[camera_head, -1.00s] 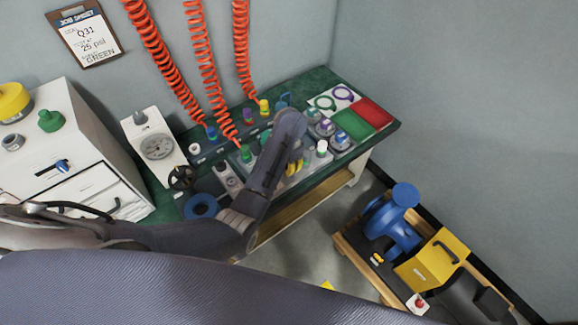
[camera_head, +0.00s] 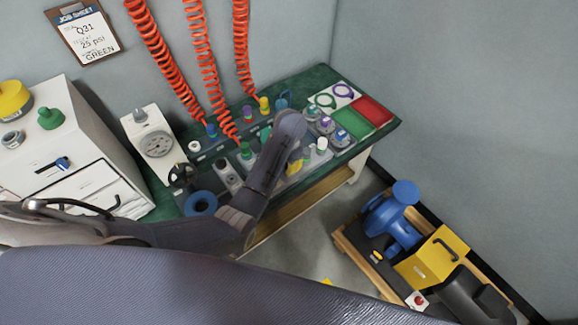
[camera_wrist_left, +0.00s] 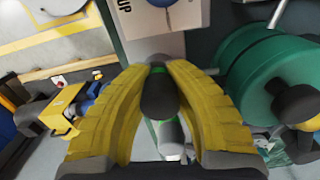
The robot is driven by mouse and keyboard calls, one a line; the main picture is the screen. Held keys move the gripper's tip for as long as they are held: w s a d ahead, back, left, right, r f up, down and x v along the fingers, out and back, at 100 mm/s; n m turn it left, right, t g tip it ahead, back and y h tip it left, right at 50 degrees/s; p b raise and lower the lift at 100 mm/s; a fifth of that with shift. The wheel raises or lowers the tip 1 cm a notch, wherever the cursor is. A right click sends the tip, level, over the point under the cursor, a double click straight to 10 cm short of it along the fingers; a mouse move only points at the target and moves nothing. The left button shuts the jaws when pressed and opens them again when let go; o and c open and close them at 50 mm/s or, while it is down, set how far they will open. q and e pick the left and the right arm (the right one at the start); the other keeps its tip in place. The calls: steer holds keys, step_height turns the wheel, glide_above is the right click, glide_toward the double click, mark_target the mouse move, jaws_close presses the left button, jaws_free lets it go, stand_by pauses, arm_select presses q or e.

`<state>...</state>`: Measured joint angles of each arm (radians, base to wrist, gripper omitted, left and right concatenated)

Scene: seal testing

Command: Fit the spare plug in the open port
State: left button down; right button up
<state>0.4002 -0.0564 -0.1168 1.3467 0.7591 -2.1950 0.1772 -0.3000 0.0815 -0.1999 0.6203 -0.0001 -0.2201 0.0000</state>
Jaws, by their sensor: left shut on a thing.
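My left gripper (camera_head: 299,160) is over the front part of the green bench, with its forearm hiding much of what lies below. In the left wrist view its yellow fingers (camera_wrist_left: 158,72) are closed around a small dark-topped piece (camera_wrist_left: 159,98) with a green band, which looks like the plug. Its lower end and any contact below are unclear. A green-capped fitting (camera_head: 245,150) and a white-capped one (camera_head: 321,145) stand on the grey blocks either side of the arm. I cannot make out the open port. My right gripper is not in view.
A gauge box (camera_head: 156,145) and a white cabinet (camera_head: 75,150) stand left. Red coiled hoses (camera_head: 200,65) hang behind the bench. Red (camera_head: 371,111) and green (camera_head: 352,125) pads lie at its right end. A blue pump (camera_head: 395,220) stands on a low pallet.

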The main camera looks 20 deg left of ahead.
arm_select(q)
steer(key=c, duration=1.3)
jaws_free()
step_height(320, 180, up, 6)
steer(key=shift+w+d+f, duration=0.1)
steer(key=shift+r, duration=0.85)
